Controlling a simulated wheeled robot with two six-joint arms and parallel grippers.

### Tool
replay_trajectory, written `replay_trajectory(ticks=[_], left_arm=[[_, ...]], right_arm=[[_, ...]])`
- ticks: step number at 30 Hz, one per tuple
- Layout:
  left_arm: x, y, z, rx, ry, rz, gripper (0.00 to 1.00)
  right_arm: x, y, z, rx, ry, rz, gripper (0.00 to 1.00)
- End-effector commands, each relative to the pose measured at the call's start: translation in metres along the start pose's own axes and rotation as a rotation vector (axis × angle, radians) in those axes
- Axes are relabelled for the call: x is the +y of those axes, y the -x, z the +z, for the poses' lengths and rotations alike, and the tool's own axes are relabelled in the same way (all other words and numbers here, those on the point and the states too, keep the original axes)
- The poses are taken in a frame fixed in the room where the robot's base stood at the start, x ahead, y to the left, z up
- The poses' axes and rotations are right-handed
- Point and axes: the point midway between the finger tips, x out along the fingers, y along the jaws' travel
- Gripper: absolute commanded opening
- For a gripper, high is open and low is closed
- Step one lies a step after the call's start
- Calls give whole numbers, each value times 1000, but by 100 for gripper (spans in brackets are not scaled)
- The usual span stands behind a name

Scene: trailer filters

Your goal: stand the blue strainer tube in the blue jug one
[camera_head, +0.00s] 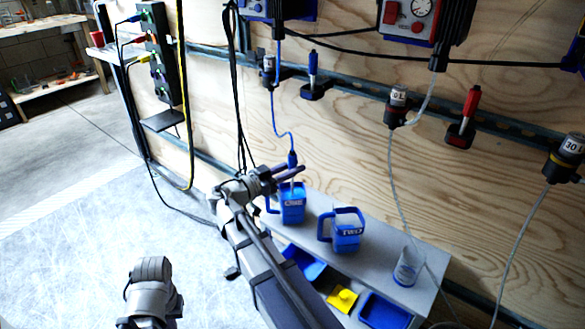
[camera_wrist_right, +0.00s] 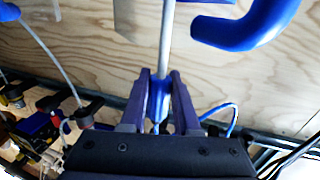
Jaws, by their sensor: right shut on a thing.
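My right gripper (camera_head: 288,172) is shut on the blue upper part of the strainer tube (camera_head: 292,158). In the right wrist view the blue part (camera_wrist_right: 157,112) sits between the two fingers (camera_wrist_right: 158,100), and the pale tube (camera_wrist_right: 166,40) runs out past them. The blue jug one (camera_head: 293,213) stands on the bench below the gripper, and its blue handle seems to show in the right wrist view (camera_wrist_right: 250,28). The tube points down at the jug's mouth. I cannot tell whether its lower end is inside.
Blue jug two (camera_head: 346,243) and a clear cup (camera_head: 407,269) stand to the right on the grey bench (camera_head: 432,257). Blue trays and a yellow item (camera_head: 342,299) lie below. A blue hose (camera_head: 275,115) runs from the wall to the tube. Other hoses hang at right.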

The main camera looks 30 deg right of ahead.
Motion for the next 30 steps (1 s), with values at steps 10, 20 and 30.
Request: replay_trajectory(ticks=[10,20,30], left_arm=[[0,0,0,0,0,0,0],[0,0,0,0,5,0,0],[0,0,0,0,5,0,0]], right_arm=[[0,0,0,0,0,0,65],[0,6,0,0,0,-2,65],[-1,59,0,0,0,-3,65]])
